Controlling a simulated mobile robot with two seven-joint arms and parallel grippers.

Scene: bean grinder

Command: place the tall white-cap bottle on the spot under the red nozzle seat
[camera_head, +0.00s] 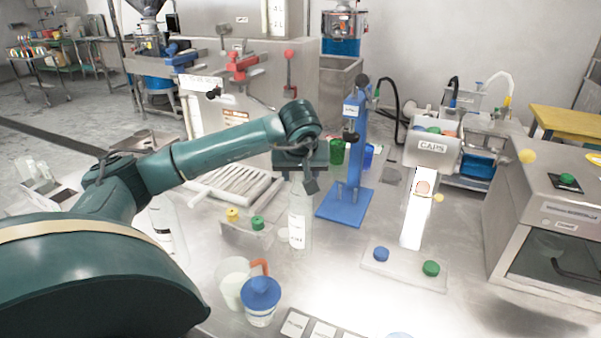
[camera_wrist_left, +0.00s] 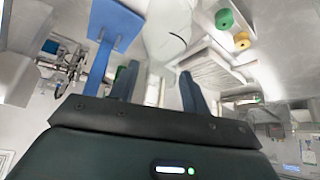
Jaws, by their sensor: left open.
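A tall, pale bottle (camera_head: 299,228) with a label stands upright on the bench, left of the blue press. Its top is hidden by my left gripper (camera_head: 305,182), so its cap cannot be seen. In the left wrist view, the pale bottle (camera_wrist_left: 168,28) appears beyond my left gripper (camera_wrist_left: 158,88), whose two fingers are apart. I cannot tell whether they touch the bottle. Another pale bottle (camera_head: 163,220) stands at the left, partly behind my arm. A red nozzle seat (camera_head: 243,64) is on the machine at the back; the spot below it is unclear. My right gripper is out of view.
The blue press (camera_head: 345,203) stands close right of the bottle. Green (camera_head: 257,223) and yellow (camera_head: 232,214) caps sit in a holder to its left. A white slatted tray (camera_head: 232,187) lies behind.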

